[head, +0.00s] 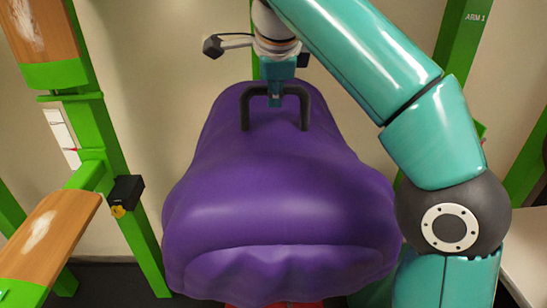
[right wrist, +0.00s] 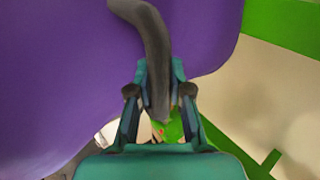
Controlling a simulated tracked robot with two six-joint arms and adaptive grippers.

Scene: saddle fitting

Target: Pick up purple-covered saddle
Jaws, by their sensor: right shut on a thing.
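The purple-covered saddle (head: 275,190) fills the middle of the head view. A dark handle (head: 247,110) arches up from its far end. My right gripper (head: 276,98) comes down from above onto the top bar of this handle and is shut on it. In the right wrist view the handle (right wrist: 150,40) runs down between the fingers of my right gripper (right wrist: 160,95), with the purple cover (right wrist: 60,80) behind and to the left. What lies under the saddle is mostly hidden. My left gripper is not in the head view.
A green frame (head: 120,190) with wooden boards (head: 50,235) stands at the left, with a small black box (head: 126,190) on it. A green post (head: 462,40) marked "ARM 1" stands at the back right. A red surface (head: 290,304) shows below the saddle's near edge.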

